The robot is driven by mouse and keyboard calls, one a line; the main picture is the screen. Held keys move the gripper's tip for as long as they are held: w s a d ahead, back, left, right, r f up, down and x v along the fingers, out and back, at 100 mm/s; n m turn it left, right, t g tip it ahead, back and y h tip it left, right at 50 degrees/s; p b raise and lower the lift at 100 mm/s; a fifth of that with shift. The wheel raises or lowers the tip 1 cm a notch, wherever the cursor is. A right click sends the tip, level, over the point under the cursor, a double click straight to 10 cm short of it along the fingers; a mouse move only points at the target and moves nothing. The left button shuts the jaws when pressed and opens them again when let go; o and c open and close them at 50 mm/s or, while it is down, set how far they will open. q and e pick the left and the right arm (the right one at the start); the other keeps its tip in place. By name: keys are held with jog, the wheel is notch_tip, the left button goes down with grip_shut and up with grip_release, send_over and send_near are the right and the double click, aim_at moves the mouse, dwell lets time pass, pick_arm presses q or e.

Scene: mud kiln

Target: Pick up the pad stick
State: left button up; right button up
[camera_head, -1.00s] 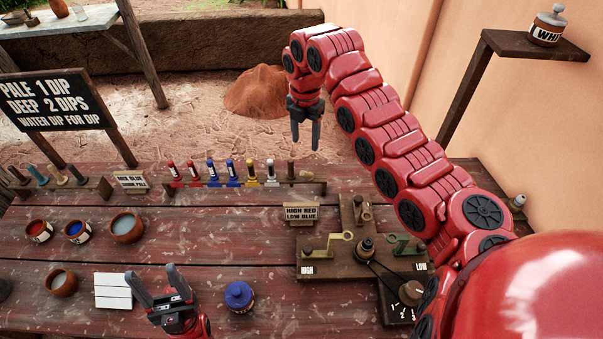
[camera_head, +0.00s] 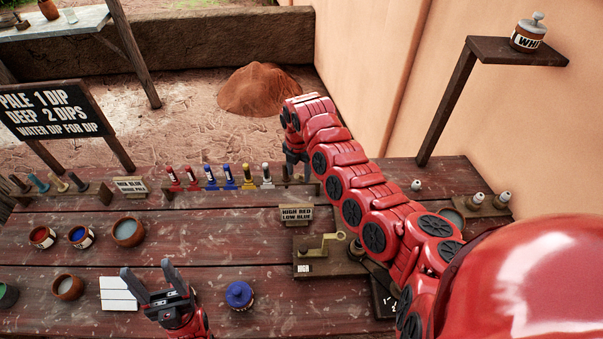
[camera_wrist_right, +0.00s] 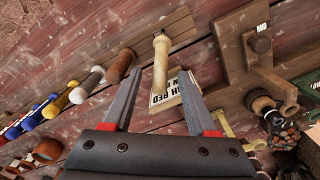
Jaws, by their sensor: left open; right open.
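A pale cream stick (camera_wrist_right: 160,66) with a wider light end stands at the end of the long rack (camera_wrist_right: 182,28); I take it for the pad stick, though no label shows. In the right wrist view it shows between the open fingers of my right gripper (camera_wrist_right: 158,72), with no clear contact. In the head view my right gripper (camera_head: 296,164) is at the right end of the rack (camera_head: 235,187), and the arm hides the cream stick there. My left gripper (camera_head: 149,270) is open and empty above the front of the table.
Red, blue, yellow and white tubes and a brown stick (camera_wrist_right: 120,66) stand close by in the rack. A sign (camera_head: 297,214) and a wooden lever device (camera_head: 318,262) lie nearer me. Pots, a white tile (camera_head: 118,294) and a blue-lidded jar (camera_head: 239,295) occupy the table front.

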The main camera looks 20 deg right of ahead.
aim_at(303, 178)
jog(key=shift+d+f, duration=0.1)
jog(key=shift+f, duration=1.15)
grip_shut()
